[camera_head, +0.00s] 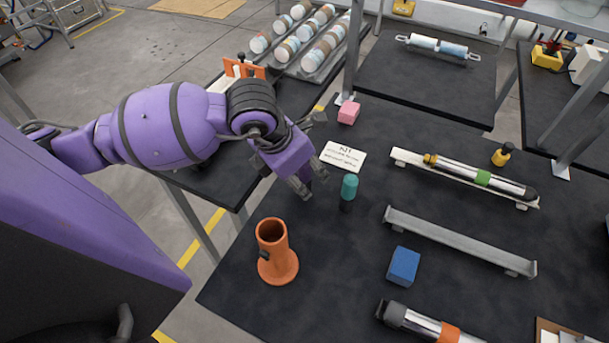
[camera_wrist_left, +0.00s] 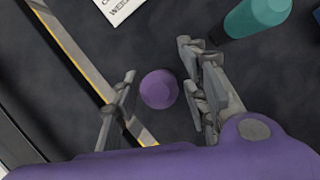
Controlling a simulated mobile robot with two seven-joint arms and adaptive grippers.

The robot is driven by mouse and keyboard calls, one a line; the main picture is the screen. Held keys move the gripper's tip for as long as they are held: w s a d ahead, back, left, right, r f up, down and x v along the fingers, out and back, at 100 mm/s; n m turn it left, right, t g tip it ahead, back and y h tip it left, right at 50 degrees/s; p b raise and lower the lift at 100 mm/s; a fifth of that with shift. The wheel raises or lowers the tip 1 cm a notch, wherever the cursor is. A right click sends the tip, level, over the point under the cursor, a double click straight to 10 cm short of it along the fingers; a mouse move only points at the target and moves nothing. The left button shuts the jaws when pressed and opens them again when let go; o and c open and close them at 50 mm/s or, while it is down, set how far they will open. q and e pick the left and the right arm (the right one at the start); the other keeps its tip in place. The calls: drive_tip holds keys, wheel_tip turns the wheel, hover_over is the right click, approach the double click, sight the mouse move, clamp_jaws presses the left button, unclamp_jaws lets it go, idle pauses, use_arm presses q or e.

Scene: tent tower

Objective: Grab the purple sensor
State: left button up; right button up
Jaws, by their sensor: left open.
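The purple sensor (camera_wrist_left: 159,89) shows in the left wrist view as a round purple top, seen from above. It lies between the two grey fingers of my left gripper (camera_wrist_left: 158,72), with dark gaps on both sides. In the head view my left gripper (camera_head: 311,183) points down over the black table, left of a teal cylinder. The gripper is open. In the head view I cannot make out the sensor; the gripper seems to hide it. My right gripper is in neither view.
A teal cylinder (camera_head: 349,187) on a dark base stands close to the right of the gripper. A white label card (camera_head: 343,156) lies behind it. An orange holder (camera_head: 275,252) stands in front, near the table's left edge.

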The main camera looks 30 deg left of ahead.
use_arm(q)
drive_tip(key=shift+c, duration=0.5)
clamp_jaws()
